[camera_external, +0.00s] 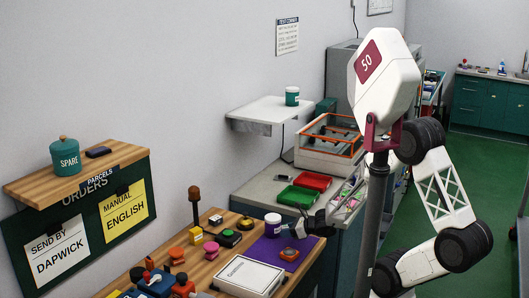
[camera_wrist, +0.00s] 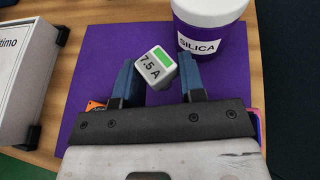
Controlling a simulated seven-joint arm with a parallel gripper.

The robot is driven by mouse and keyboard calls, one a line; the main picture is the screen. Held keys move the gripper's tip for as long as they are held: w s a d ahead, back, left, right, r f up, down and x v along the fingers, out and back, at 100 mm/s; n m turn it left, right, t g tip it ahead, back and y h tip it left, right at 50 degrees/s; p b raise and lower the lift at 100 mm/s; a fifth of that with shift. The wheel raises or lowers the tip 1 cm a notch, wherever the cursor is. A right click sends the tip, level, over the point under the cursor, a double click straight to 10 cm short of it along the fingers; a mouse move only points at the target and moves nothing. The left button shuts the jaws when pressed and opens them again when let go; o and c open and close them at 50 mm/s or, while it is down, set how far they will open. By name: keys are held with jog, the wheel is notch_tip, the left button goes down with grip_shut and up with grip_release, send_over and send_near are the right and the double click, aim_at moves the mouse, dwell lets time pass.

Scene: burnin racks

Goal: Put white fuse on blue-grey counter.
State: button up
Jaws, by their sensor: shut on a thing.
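The white fuse, a small white block marked "7.5 A" with a green patch (camera_wrist: 155,66), is between the blue fingers of my gripper (camera_wrist: 159,76) in the wrist view. My gripper is shut on it, above the purple mat (camera_wrist: 98,60). In the external view my gripper (camera_external: 296,230) is low over the mat on the wooden bench, just right of the SILICA jar (camera_external: 273,227); the fuse is too small there to make out. The blue-grey counter (camera_external: 257,190) stands behind the wooden bench, with bare grey top near its left front.
The jar, white-lidded and purple (camera_wrist: 210,40), stands close to the right finger. A green tray (camera_external: 297,196), a red tray (camera_external: 312,181) and an orange-rimmed bin (camera_external: 328,155) sit on the counter. A white wall shelf (camera_external: 270,110) hangs above its left part.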

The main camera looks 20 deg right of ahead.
jog(key=shift+f, duration=0.1)
jog(key=shift+f, duration=1.65)
jog(key=shift+f, duration=0.15)
jog(key=o, duration=0.9)
jog(key=shift+v, duration=6.05)
